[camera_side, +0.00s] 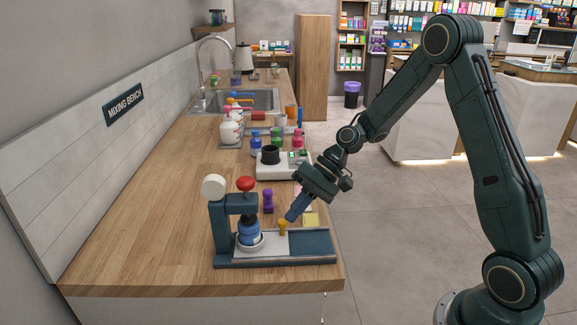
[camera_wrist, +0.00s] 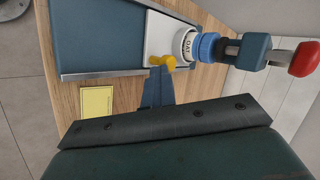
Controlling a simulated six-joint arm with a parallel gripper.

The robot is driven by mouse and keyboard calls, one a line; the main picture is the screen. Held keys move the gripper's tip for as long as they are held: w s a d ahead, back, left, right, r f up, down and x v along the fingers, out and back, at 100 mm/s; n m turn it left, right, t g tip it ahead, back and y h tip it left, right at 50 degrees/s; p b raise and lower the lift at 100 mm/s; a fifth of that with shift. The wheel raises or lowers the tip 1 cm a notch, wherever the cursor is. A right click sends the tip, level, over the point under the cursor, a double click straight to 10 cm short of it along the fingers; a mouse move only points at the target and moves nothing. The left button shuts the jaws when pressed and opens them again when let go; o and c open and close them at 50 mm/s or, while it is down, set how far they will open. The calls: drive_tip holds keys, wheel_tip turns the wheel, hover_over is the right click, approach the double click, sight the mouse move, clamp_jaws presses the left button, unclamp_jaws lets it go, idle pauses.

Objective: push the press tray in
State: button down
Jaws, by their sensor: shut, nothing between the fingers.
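The dark blue press (camera_side: 218,228) stands at the near end of the bench, with a red knob on top. Its white tray (camera_side: 273,246) bears a yellow knob (camera_side: 283,226) and a white jar with a blue lid (camera_side: 249,236), at or just under the press head. In the wrist view the tray (camera_wrist: 160,36), yellow knob (camera_wrist: 163,61) and blue lid (camera_wrist: 207,46) show close up. My gripper (camera_side: 291,217) is shut and empty, pointing down at the knob's outer side. Its tips (camera_wrist: 157,72) are right by the knob; I cannot tell whether they touch.
A yellow note (camera_side: 311,219) lies beside the press base, and a purple pestle-shaped item (camera_side: 267,201) stands behind. A white scale (camera_side: 280,168) with a dark cup stands farther back, before several bottles and the sink (camera_side: 240,101). The bench left of the press is clear.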

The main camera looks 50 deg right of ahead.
drive_tip(key=shift+w+a, duration=0.1)
drive_tip(key=shift+w, duration=0.05)
drive_tip(key=shift+d, duration=0.5)
drive_tip(key=d, duration=0.1)
drive_tip(key=s+d, duration=0.1)
drive_tip(key=d, duration=0.1)
drive_tip(key=shift+s+r, duration=0.15)
drive_tip(key=shift+s, duration=0.1)
drive_tip(key=v, duration=1)
drive_tip(key=s+a+r+n+h, duration=0.3)
drive_tip(key=s+a+r+h, duration=0.2)
drive_tip(key=s+a+r, duration=0.35)
drive_tip(key=s+t+h, duration=0.2)
drive_tip(key=s+h, duration=0.1)
drive_tip(key=s, duration=0.9)
drive_tip(key=shift+s+r+n+t+h, duration=0.3)
drive_tip(key=shift+r+t, duration=0.1)
drive_tip(key=shift+r, duration=0.05)
